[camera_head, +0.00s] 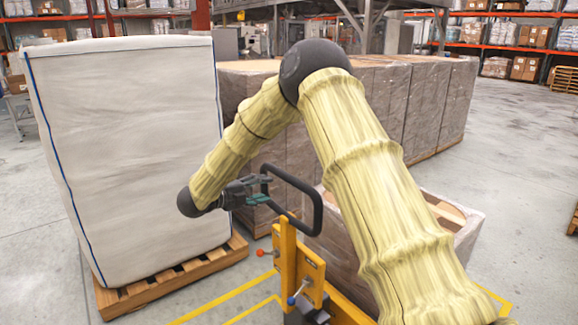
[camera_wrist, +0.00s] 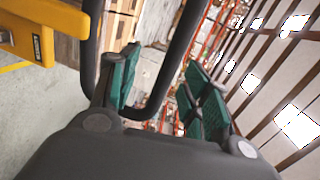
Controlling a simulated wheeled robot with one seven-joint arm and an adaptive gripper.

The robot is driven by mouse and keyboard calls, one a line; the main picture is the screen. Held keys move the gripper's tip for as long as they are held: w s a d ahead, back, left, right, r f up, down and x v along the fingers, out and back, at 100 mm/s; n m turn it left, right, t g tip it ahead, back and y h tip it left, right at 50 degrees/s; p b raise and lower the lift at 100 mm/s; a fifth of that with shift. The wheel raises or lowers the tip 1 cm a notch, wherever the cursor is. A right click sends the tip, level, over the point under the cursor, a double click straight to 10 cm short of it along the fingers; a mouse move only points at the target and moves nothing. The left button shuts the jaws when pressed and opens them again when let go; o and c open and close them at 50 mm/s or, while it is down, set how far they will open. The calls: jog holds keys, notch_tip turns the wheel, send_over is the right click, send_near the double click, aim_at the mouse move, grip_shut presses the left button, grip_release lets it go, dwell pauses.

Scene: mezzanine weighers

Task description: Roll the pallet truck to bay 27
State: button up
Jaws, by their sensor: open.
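The pallet truck (camera_head: 289,258) is yellow and stands at lower centre in the head view, its rear part hidden behind my arm. Its black loop handle (camera_head: 318,210) rises toward my gripper (camera_head: 260,190). My gripper is open at the left side of the loop. In the wrist view, the green-padded fingers of my gripper (camera_wrist: 160,65) are spread, and one side of the handle (camera_wrist: 171,60) shows between them; I cannot tell if they touch it. The truck's yellow body (camera_wrist: 30,38) shows at upper left. I see no readable bay number.
A tall white bulk bag (camera_head: 130,150) stands on a wooden pallet (camera_head: 170,283) at left. Wrapped brown stacks (camera_head: 435,105) stand behind my arm. An open-topped box (camera_head: 465,225) is beside the truck. Yellow floor lines (camera_head: 225,302) run underneath.

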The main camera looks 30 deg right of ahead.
aim_at(285, 179)
jog(key=shift+m+g, duration=0.4)
jog(key=shift+m, duration=0.2)
jog(key=r+p+x, duration=0.1)
jog(key=x, duration=0.2)
jog(key=p+x, duration=0.2)
jog(key=x, duration=0.2)
jog(key=r+p+x, duration=0.1)
jog(key=p+x, duration=0.1)
jog(key=x, duration=0.1)
jog(key=shift+d+r, duration=0.2)
jog(key=shift+d, duration=0.35)
jog(key=shift+c, duration=0.5)
grip_shut()
